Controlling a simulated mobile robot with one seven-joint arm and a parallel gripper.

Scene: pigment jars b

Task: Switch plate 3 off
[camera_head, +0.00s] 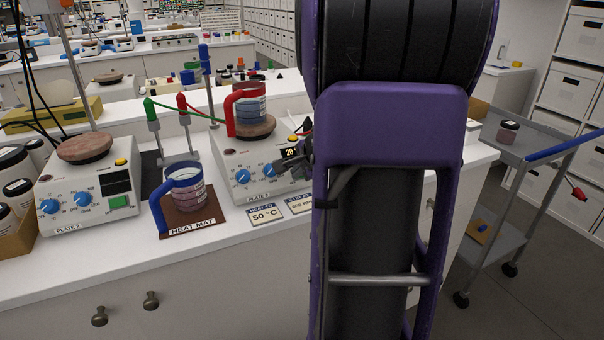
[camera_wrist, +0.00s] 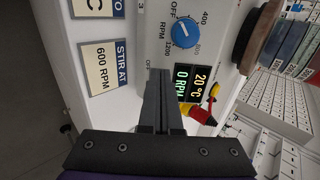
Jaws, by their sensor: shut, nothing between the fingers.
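Plate 3 (camera_head: 228,178) is a white hotplate stirrer with two blue knobs and a brown round top. A red-handled beaker (camera_head: 250,110) of dark liquid stands on it. In the wrist view, its lit display (camera_wrist: 188,84) reads 20 °C and 0 RPM, and its RPM knob (camera_wrist: 185,32) shows above. A yellow button (camera_head: 293,139) is at its upper right; a red and yellow piece (camera_wrist: 203,112) shows beside the display in the wrist view. My gripper (camera_wrist: 159,75) is shut and empty, its fingertips just in front of the panel near the display. In the head view my gripper (camera_head: 282,167) partly covers the panel's right side.
Plate 2 (camera_head: 80,187), its display dark, stands at left. A blue-handled beaker (camera_head: 186,188) sits on the brown heat mat (camera_head: 205,222). Cards reading 50 °C (camera_head: 265,215) and 600 RPM (camera_wrist: 103,67) lie before plate 3. Clamp stands (camera_head: 190,135) rise behind. A trolley (camera_head: 525,148) is right.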

